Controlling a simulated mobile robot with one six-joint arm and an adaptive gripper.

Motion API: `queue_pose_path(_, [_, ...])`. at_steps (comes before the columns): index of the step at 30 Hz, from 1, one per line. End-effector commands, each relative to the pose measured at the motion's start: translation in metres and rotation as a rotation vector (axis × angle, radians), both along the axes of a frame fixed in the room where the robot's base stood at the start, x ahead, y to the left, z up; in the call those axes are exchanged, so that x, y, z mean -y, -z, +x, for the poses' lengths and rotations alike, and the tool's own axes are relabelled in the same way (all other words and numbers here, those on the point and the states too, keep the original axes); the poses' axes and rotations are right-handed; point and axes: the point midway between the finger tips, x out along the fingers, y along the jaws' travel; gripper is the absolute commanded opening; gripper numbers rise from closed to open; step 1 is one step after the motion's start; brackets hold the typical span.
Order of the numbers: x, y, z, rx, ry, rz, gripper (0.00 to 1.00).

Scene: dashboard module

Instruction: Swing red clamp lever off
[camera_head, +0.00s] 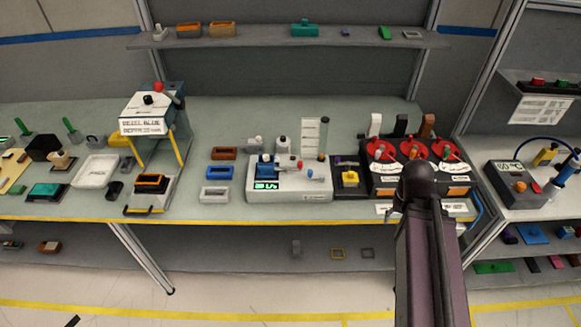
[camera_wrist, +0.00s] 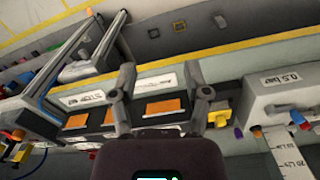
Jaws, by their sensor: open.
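Several red round pieces with lever-like handles sit in a row on a black module (camera_head: 383,189) at the right of the bench, the left one (camera_head: 380,149), the middle one (camera_head: 411,149) and the right one (camera_head: 446,149). I cannot tell which is the red clamp lever. My gripper (camera_wrist: 160,68) is open and empty in the wrist view, its two fingers apart. Orange displays (camera_wrist: 164,107) on the module's front show between and beside the fingers. In the head view my arm covers part of the module's front and hides my gripper. No red lever is clear between the fingers.
A white device (camera_head: 290,184) with a blue knob stands left of the module, and a yellow knob (camera_head: 350,178) lies between. A teal press (camera_head: 158,110) with a red knob stands farther left. White, black and brown upright handles (camera_head: 376,124) rise behind the red pieces.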

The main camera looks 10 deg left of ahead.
Motion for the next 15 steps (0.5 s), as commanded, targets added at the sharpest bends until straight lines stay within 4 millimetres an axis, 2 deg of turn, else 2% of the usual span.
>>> queue_pose_path(8, [-0.001, -0.001, 0.002, 0.000, -0.008, 0.000, 0.61])
queue_pose_path(11, [-0.007, -0.004, 0.009, 0.000, -0.040, 0.000, 0.61])
queue_pose_path(15, [-0.023, -0.013, 0.031, 0.000, -0.144, 0.000, 0.61])
